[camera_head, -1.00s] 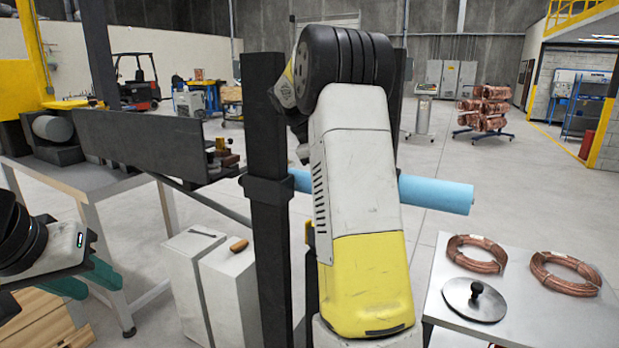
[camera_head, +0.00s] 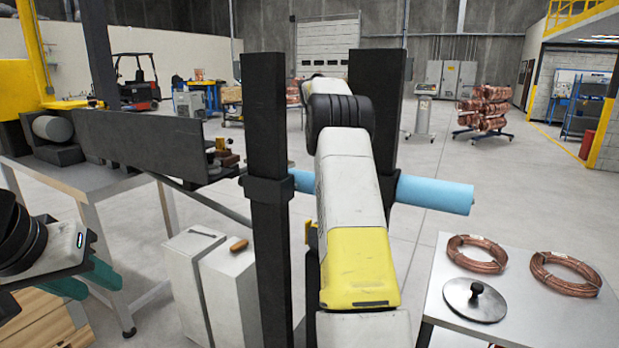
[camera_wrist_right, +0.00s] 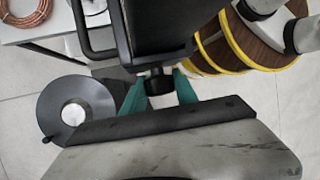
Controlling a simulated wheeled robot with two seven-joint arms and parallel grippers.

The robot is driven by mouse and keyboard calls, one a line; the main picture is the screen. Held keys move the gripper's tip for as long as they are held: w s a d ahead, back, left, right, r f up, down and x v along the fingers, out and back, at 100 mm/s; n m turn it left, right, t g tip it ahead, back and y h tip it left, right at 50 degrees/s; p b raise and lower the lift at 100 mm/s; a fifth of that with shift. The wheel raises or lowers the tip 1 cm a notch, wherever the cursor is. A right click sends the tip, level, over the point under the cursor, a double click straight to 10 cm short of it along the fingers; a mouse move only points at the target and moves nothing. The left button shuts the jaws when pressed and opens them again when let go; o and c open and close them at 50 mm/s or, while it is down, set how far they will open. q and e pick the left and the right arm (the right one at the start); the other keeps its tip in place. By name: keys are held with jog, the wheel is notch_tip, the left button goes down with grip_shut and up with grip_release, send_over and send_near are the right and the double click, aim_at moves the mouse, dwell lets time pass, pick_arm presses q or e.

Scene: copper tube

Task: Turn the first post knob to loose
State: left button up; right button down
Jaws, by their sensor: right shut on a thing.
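In the right wrist view, my right gripper (camera_wrist_right: 160,78) has its two teal fingers on either side of a small black knob (camera_wrist_right: 158,84) under a dark block-shaped part. It is shut on that knob; which way the knob is turned cannot be told. In the head view, two black posts (camera_head: 265,140) stand upright, and my right arm reaches between them, hiding the right gripper and the knob. My left gripper (camera_head: 98,290) is at the lower left with its teal fingers apart and empty, away from the posts.
A light blue roller (camera_head: 434,194) passes by the posts. A table (camera_head: 555,320) at right bears copper coils (camera_head: 476,253) and a metal lid (camera_head: 474,299). White cabinets (camera_head: 230,285) stand left of the posts. Yellow-rimmed brown round things (camera_wrist_right: 262,45) are close by in the wrist view.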

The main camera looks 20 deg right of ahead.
dwell(0.4)
jog(key=c, duration=0.9)
grip_release()
jog(key=shift+c, duration=0.2)
